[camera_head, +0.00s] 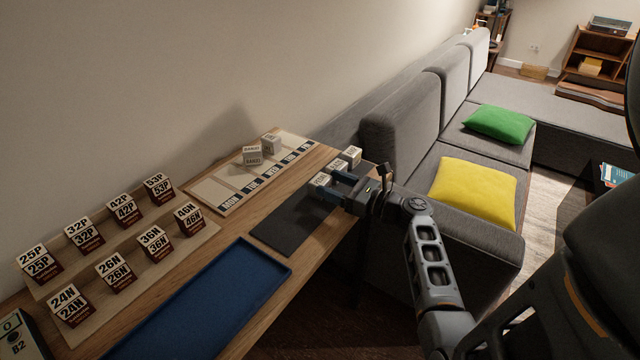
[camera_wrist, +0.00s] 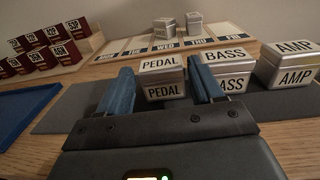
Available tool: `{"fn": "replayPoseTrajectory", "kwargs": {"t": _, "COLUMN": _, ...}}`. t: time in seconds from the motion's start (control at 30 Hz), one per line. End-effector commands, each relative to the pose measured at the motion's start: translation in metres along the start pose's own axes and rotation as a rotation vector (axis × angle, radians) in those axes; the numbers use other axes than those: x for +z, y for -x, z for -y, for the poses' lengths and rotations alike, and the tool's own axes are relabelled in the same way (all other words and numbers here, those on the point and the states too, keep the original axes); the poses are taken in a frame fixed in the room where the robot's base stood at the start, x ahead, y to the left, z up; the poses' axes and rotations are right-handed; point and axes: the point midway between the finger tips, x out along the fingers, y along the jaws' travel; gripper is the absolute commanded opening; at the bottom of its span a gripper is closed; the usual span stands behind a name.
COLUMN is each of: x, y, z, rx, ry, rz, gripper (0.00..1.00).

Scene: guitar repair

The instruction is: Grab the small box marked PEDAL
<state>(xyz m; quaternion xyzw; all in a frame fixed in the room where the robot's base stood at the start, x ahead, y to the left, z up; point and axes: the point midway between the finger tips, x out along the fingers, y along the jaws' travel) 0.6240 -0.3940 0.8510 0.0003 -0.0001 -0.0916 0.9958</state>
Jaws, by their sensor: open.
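The small box marked PEDAL (camera_wrist: 162,78) is a silver tin with white labels on its top and front. In the wrist view it stands between the two blue fingers of my gripper (camera_wrist: 161,90), near their tips. The gripper is open, with a finger on either side of the box; I cannot tell whether either touches it. In the head view the PEDAL box (camera_head: 319,181) stands on the dark mat (camera_head: 287,222), and my gripper (camera_head: 331,187) reaches it from the right, low over the table.
Silver boxes marked BASS (camera_wrist: 229,72) and AMP (camera_wrist: 293,66) stand close to the right on the mat. Two more boxes (camera_head: 253,156) sit on the weekday board (camera_head: 210,191). A blue tray (camera_head: 205,305) and dark red boxes (camera_head: 123,210) are further left.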

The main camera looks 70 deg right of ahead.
Motion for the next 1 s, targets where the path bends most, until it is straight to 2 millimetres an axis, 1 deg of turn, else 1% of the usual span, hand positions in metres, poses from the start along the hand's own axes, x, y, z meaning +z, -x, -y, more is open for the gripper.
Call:
{"fn": "replayPoseTrajectory", "kwargs": {"t": 0.03, "x": 0.001, "y": -0.006, "z": 0.001, "rx": 0.0, "ry": 0.0, "rz": 0.0, "gripper": 0.66}}
{"fn": "replayPoseTrajectory", "kwargs": {"t": 0.13, "x": 0.0, "y": -0.015, "z": 0.0, "rx": 0.0, "ry": 0.0, "rz": 0.0, "gripper": 0.66}}
{"fn": "replayPoseTrajectory", "kwargs": {"t": 0.4, "x": -0.001, "y": -0.017, "z": 0.0, "rx": -0.002, "ry": 0.001, "rz": 0.0, "gripper": 0.66}}
{"fn": "replayPoseTrajectory", "kwargs": {"t": 0.8, "x": -0.001, "y": -0.017, "z": 0.0, "rx": -0.001, "ry": 0.001, "rz": 0.0, "gripper": 0.28}}
{"fn": "replayPoseTrajectory", "kwargs": {"t": 1.0, "x": 0.0, "y": -0.017, "z": 0.0, "rx": -0.001, "ry": 0.001, "rz": 0.0, "gripper": 0.27}}
